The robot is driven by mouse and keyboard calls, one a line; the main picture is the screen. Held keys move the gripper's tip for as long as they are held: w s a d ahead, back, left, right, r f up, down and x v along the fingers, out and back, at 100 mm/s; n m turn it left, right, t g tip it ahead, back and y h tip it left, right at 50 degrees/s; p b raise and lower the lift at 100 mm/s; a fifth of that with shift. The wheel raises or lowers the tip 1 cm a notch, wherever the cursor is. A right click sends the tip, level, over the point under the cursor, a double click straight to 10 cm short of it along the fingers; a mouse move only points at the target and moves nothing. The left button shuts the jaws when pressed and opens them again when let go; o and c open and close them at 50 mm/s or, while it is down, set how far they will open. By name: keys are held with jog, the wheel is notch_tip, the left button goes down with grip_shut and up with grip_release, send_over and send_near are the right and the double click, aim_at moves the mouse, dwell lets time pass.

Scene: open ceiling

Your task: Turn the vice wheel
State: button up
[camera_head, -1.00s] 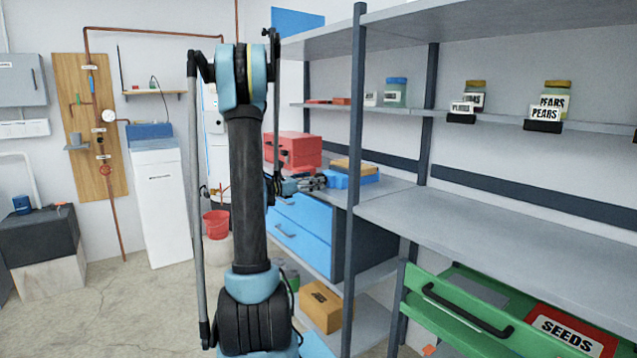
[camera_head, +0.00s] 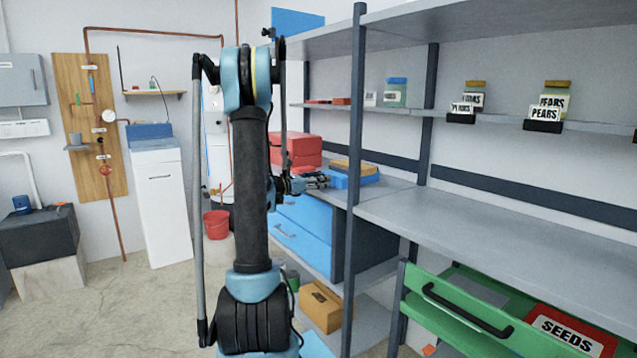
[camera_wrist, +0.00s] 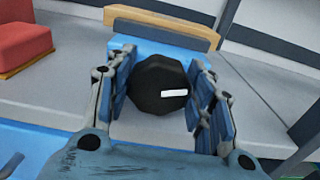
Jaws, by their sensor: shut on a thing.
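The vice wheel (camera_wrist: 158,84) is a dark, many-sided knob with a white bar mark on its face. It sits on the near side of the blue vice (camera_wrist: 165,48) in the wrist view. My gripper (camera_wrist: 160,88) has one finger on each side of the wheel and is shut on it. In the head view my gripper (camera_head: 312,180) is small, reaching the blue vice (camera_head: 352,176) on the bench. The wheel is too small and covered to make out there.
A red toolbox (camera_head: 297,150) stands on the bench left of the vice. A dark shelf post (camera_head: 354,150) rises in front of the bench on the right. Blue drawers (camera_head: 305,235) are below. An open green drawer (camera_head: 460,315) sticks out at lower right.

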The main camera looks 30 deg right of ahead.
jog(key=shift+m, duration=1.5)
jog(key=o, duration=1)
jog(key=shift+o, duration=0.2)
jog(key=shift+a, duration=0.1)
jog(key=a, duration=1.1)
jog(key=shift+s+a, duration=0.4)
jog(key=shift+s, duration=0.05)
jog(key=shift+a+f, duration=0.1)
